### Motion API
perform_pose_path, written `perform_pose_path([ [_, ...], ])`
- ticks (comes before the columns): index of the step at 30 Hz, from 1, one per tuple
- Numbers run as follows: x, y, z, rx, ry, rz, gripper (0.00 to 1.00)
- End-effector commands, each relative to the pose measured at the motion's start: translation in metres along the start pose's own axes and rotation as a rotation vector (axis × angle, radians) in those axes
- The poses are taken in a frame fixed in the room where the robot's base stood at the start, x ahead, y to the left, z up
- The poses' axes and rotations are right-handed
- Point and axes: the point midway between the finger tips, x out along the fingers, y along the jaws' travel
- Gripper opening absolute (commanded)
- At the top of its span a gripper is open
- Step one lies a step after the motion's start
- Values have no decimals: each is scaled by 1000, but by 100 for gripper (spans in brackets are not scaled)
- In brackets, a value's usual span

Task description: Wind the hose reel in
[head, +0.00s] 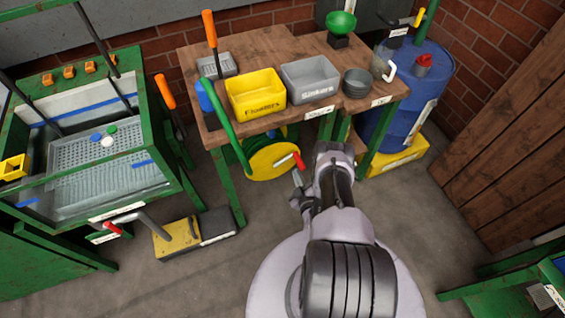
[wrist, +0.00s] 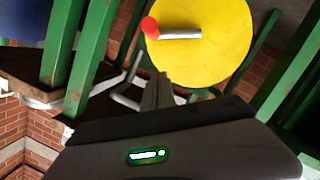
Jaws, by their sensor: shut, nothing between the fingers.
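The hose reel (head: 270,162) is a yellow disc under the wooden bench, with a green hose (head: 222,112) that rises from it over the bench's front left. A crank with a red knob (head: 299,161) stands out from the disc's right side. The yellow disc (wrist: 215,50) fills the upper middle of the wrist view, with the red knob (wrist: 150,26) and its pale arm on the upper left. My gripper (wrist: 158,78) is shut and empty, just below the disc in that view. In the head view my arm hides part of it. It appears apart from the knob.
Yellow and grey bins marked Floaters (head: 256,94) and Sinkers (head: 310,80) stand on the wooden bench (head: 268,48). A blue drum (head: 405,95) stands right of the bench. A green wash tank (head: 70,235) stands left. A yellow and grey pedal (head: 178,238) lies on the floor.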

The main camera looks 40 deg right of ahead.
Motion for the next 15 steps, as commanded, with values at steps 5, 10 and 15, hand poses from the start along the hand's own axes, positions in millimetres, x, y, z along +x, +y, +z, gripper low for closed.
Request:
perform_pose_path([
  [5, 42, -4, 3, -1, 6, 1, 0],
  [10, 78, -4, 3, 0, 5, 1, 0],
  [15, 82, -4, 31, 3, 1, 1, 0],
])
